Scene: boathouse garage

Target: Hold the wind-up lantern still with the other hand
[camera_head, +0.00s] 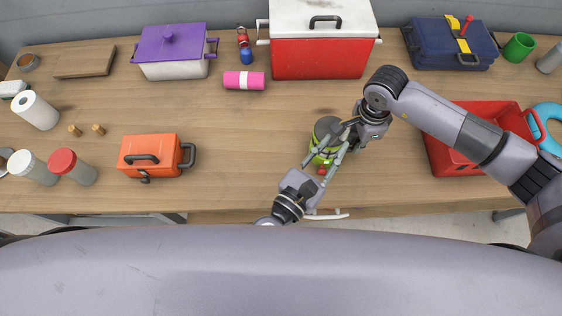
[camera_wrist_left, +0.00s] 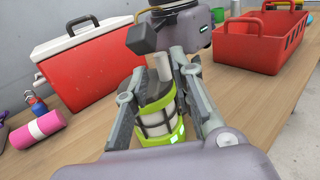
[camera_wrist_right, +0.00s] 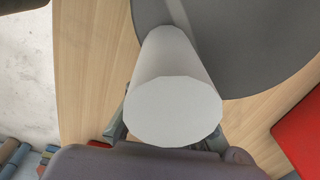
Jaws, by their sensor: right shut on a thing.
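The wind-up lantern (camera_head: 325,127), lime green with a grey top, stands on the bench near its front edge. The left wrist view shows its green cage and pale body (camera_wrist_left: 154,122). My left gripper (camera_head: 326,158) comes from the front, its fingers spread open on either side of the lantern's body; I cannot tell whether either finger touches it. My right gripper (camera_head: 345,128) is over the lantern's top, shut on its pale crank knob (camera_wrist_right: 175,105). In the right wrist view the knob stands on a dark grey disc (camera_wrist_right: 245,40). The right fingertips are mostly hidden.
A red open crate (camera_head: 448,160) stands right of the lantern, under my right arm. A red cooler (camera_head: 318,58) is behind, with a pink roll (camera_head: 244,80) beside it. An orange case (camera_head: 150,157) lies to the left. The bench between case and lantern is clear.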

